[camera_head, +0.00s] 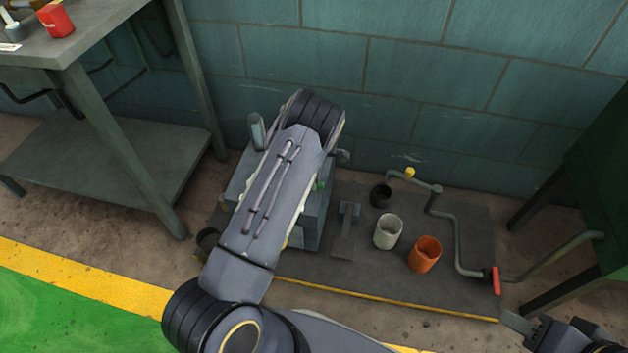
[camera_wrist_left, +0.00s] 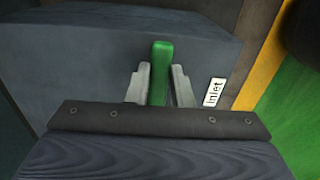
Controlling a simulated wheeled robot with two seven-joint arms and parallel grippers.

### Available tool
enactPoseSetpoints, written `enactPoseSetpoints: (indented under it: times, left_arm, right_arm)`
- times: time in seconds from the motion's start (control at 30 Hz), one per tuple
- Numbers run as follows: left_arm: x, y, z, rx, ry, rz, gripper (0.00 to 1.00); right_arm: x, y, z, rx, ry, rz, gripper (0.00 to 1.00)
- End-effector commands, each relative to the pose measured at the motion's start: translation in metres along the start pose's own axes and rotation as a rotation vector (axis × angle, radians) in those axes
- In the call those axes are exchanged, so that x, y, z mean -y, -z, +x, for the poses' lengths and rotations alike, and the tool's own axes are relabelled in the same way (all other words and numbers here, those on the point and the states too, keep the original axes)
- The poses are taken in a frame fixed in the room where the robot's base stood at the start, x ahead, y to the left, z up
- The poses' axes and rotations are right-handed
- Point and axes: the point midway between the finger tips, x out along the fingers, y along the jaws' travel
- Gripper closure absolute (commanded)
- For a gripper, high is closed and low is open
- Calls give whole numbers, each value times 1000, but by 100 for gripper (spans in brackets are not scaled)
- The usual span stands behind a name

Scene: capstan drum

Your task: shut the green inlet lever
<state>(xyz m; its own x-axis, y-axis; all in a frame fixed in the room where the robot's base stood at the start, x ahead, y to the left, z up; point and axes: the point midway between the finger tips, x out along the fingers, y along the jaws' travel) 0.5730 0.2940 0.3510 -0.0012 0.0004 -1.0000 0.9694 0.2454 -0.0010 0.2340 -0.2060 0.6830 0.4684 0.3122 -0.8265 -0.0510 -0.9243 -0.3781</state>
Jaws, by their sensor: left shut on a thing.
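The green inlet lever (camera_wrist_left: 161,62) stands between the two fingers of my left gripper (camera_wrist_left: 160,90) in the left wrist view, and the gripper is shut on it. A white label reading "Inlet" (camera_wrist_left: 214,92) is on the grey-blue housing (camera_wrist_left: 80,50) to the right of the lever. In the head view my left arm covers most of the housing (camera_head: 312,222) and hides the left gripper and the lever's grip. My right gripper (camera_head: 530,328) is partly in view at the bottom right, apart from everything; its jaw opening is unclear.
A dark floor plate (camera_head: 360,280) carries a white cup (camera_head: 388,232), an orange cup (camera_head: 424,254), a black cup (camera_head: 380,195) and a pipe with a red handle (camera_head: 496,281). A workbench (camera_head: 110,30) stands left, a green cabinet (camera_head: 590,170) right.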

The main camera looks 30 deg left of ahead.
Motion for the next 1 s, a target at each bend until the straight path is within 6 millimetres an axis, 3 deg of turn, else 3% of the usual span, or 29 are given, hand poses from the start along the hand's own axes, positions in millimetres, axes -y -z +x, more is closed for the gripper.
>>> enactPoseSetpoints:
  times: [0.27,0.3,0.47,0.77,1.0]
  left_arm:
    - [-1,0,0,1,-3,-8,100]
    - [-1,0,0,1,-3,-8,78]
    - [-1,0,0,1,-2,-6,58]
    - [-1,0,-3,1,-2,-4,58]
    - [-1,0,-41,2,-5,-3,58]
  right_arm:
    - [0,0,0,0,0,0,64]
    - [0,0,0,0,0,0,64]
    - [0,0,0,0,0,0,64]
    - [0,1,-1,0,0,0,64]
    - [6,6,-13,0,0,0,64]
